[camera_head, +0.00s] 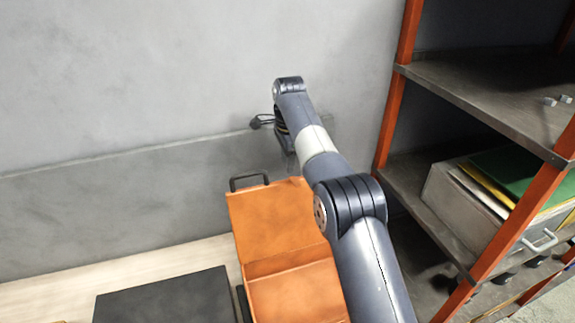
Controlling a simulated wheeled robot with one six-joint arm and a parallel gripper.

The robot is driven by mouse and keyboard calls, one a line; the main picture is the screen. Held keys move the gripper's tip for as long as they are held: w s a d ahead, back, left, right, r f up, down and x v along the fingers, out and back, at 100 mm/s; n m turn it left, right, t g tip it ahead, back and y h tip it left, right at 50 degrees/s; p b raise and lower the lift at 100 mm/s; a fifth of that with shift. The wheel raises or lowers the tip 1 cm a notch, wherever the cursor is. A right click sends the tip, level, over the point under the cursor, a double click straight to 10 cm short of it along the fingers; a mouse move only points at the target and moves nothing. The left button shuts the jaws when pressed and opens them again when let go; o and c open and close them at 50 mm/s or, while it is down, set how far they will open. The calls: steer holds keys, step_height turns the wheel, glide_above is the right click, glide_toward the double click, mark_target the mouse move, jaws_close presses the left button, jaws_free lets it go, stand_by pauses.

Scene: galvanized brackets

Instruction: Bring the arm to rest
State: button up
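My arm reaches from the lower right up to the centre of the head view, bent at the elbow, with the wrist high in front of the grey wall. My gripper (286,145) hangs below the wrist, behind and above an orange case. It is dark, small and partly covered by my own arm, so its fingers cannot be made out. I cannot tell whether it is open or shut, and I see nothing held in it.
The orange case (262,215) with a dark handle stands below my arm, near a dark flat-topped block (165,302) on a pale table (60,293). At right, an orange-posted shelf unit (395,90) holds a grey bin (455,208) with folders and small grey cubes (565,99).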

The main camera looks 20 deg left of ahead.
steer(key=shift+f, duration=0.1)
steer(key=shift+s+d+f, duration=0.1)
steer(key=shift+f, duration=3.2)
